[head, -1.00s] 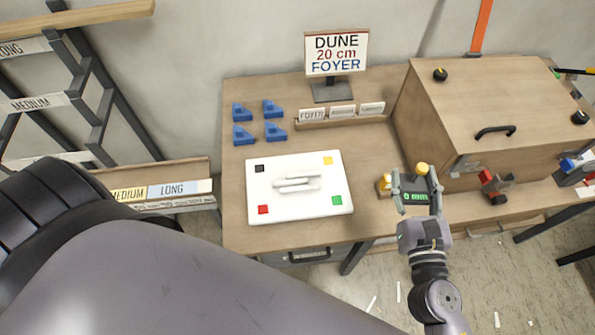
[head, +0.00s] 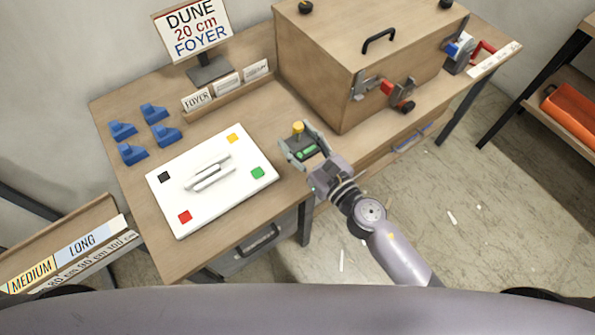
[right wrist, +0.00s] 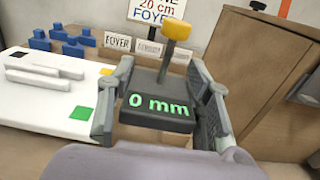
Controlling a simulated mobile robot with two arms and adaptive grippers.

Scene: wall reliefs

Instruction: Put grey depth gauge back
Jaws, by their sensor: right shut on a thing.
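The grey depth gauge (head: 302,146) has a dark body, a yellow knob on top and a green display. In the right wrist view the gauge (right wrist: 158,105) reads "0 mm". My right gripper (head: 306,148) is shut on it, one finger on each side; the fingers also show in the right wrist view (right wrist: 160,110). The gauge is upright, by the table's front edge between the white board and the wooden box. Whether it touches the table is unclear. My left gripper is out of view.
The white board (head: 165,205) with coloured corner squares bears pale bars (head: 209,172). Several blue blocks (head: 132,153) lie behind it. A sign (head: 192,30) and a label rack (head: 228,92) stand at the back. The wooden box (head: 330,55) is close on the right.

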